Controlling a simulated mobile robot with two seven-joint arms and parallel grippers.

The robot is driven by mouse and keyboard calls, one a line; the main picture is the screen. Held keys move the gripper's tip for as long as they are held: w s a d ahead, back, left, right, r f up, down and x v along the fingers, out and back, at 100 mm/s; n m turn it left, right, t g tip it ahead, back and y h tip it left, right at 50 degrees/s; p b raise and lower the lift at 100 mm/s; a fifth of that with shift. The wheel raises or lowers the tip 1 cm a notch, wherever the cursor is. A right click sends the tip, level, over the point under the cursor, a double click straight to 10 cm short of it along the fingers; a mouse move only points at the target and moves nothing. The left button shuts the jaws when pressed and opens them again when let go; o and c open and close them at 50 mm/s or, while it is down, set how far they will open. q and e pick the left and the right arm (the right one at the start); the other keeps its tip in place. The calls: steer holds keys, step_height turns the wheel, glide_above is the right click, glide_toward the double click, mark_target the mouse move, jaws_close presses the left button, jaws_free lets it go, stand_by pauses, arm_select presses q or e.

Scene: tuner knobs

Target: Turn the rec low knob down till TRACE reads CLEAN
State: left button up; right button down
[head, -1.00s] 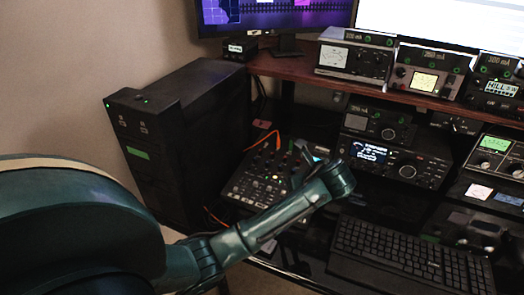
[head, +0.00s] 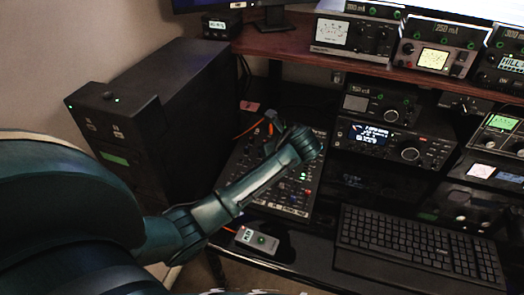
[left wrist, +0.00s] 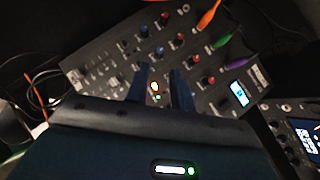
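A black mixer panel (head: 297,190) with many small knobs lies on the desk beside my left forearm. In the left wrist view the mixer (left wrist: 105,62) shows rows of red, blue and grey knobs. Its labels are too small to read, so I cannot tell which knob is rec low. My left gripper (left wrist: 160,76) is open, its two dark fingers apart over the mixer, with small lit lamps between them. I cannot tell whether the fingers touch a knob. In the head view my wrist hides much of the gripper. I cannot make out a TRACE readout. My right gripper is not in view.
Orange (left wrist: 208,16), green and purple plugs stand up from the mixer near my gripper. A small grey box (head: 257,240) with a display and green lamp lies in front of the mixer. A black tower (head: 170,110) stands left, a keyboard (head: 420,245) right, and a radio (head: 390,145) behind.

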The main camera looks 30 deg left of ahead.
arm_select(q)
steer(key=b+x, duration=0.1)
steer(key=x, duration=0.7)
steer(key=shift+w+a+f, duration=0.15)
jaws_close()
